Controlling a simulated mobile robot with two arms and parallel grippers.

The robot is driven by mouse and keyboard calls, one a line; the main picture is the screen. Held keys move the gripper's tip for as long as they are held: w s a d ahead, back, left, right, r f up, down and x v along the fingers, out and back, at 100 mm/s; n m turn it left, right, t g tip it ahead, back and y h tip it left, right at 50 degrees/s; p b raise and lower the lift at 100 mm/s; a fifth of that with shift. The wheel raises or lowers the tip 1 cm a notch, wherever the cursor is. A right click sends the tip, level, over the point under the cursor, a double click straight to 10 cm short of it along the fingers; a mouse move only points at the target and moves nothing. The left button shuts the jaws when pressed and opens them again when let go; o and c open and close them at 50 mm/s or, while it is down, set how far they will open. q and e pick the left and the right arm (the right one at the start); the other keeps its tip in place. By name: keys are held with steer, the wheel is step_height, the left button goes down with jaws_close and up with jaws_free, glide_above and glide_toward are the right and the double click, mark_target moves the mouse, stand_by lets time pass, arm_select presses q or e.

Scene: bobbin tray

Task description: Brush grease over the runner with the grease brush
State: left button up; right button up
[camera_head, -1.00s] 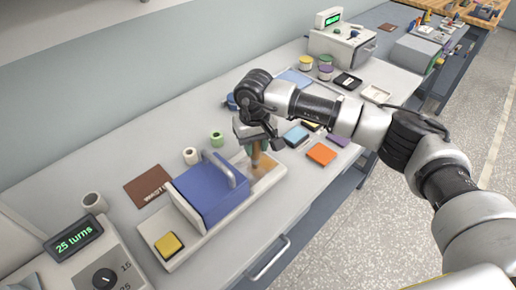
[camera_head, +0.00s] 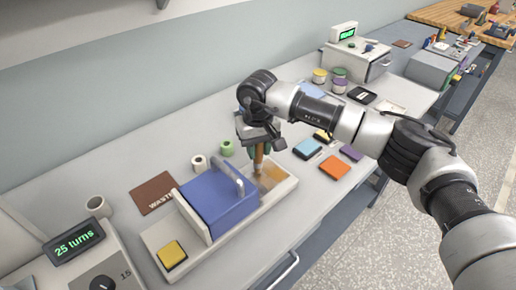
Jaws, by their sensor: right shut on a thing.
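My right gripper (camera_head: 257,141) is shut on the grease brush (camera_head: 259,156), whose brown handle points down. The brush is over the right end of a long cream tray (camera_head: 283,192). That end has a tan-brown runner surface (camera_head: 270,178). The brush tip is small and blurred, so I cannot tell whether it touches. A blue block with a grey handle (camera_head: 217,205) sits in the middle of the tray. A yellow pad (camera_head: 172,255) is at the tray's left end. My left gripper is out of view.
White (camera_head: 199,163) and green (camera_head: 227,148) rolls and a brown WASTE mat (camera_head: 155,193) lie behind the tray. Blue (camera_head: 307,149), orange (camera_head: 334,167) and purple (camera_head: 351,153) pads lie to the right. A "25 turns" display (camera_head: 75,242) stands front left.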

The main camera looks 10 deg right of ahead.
steer(key=shift+s+d+f, duration=0.1)
steer(key=shift+s+d, duration=0.4)
steer(key=shift+s, duration=0.25)
steer(key=shift+s+d, duration=0.5)
steer(key=shift+s, duration=0.25)
steer(key=shift+s+d+f, duration=0.1)
steer(key=shift+s+d, duration=0.4)
steer(key=shift+s, duration=0.25)
steer(key=shift+r, duration=0.1)
step_height(320, 180, up, 4)
steer(key=shift+r+p, duration=0.25)
steer(key=shift+p, duration=0.25)
steer(key=shift+f, duration=0.1)
